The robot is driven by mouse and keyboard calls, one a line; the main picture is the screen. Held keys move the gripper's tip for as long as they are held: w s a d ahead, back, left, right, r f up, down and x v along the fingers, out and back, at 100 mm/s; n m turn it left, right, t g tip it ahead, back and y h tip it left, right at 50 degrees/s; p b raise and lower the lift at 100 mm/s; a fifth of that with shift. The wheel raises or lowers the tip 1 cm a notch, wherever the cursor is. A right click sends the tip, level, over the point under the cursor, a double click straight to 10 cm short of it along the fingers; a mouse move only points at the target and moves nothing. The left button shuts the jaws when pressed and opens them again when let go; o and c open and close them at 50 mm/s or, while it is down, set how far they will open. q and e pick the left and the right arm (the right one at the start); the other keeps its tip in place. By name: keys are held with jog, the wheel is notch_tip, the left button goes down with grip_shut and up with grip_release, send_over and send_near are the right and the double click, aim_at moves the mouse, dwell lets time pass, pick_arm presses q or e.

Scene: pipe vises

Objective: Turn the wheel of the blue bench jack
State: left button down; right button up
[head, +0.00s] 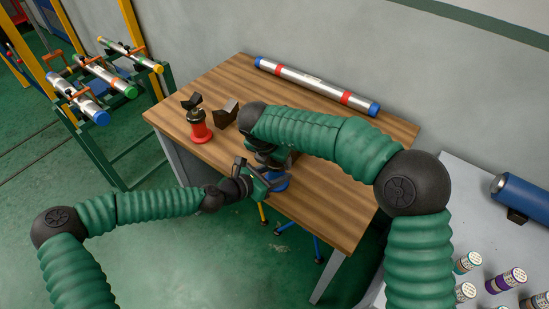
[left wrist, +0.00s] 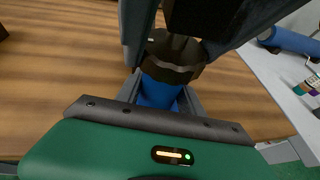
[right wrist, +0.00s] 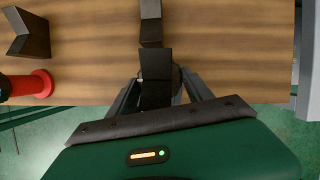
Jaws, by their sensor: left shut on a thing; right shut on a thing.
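The blue bench jack stands near the table's front edge. In the head view only its blue base (head: 281,182) shows; my arms and grippers hide the rest. My left gripper (head: 262,183) reaches in from the left and is shut on the blue body (left wrist: 160,93), just below the dark wheel (left wrist: 174,58). My right gripper (right wrist: 160,92) comes from above and is shut on the wheel, its fingers on either side. The jack's black V-shaped head (right wrist: 155,65) partly covers the wheel in the right wrist view.
A red jack (head: 198,130) and a black V-block (head: 226,114) stand to the left on the wooden table (head: 350,205). A silver pipe (head: 318,86) with red bands lies along the back. A grey bench (head: 465,215) with cans and a blue cylinder is at right.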

jog(key=shift+r+n+y, duration=0.1)
jog(key=shift+n+y, duration=0.2)
jog(key=shift+n, duration=0.4)
jog(key=o, duration=1.4)
jog(key=shift+c, duration=0.2)
jog(key=v, duration=1.1)
jog(key=shift+s+r, duration=0.3)
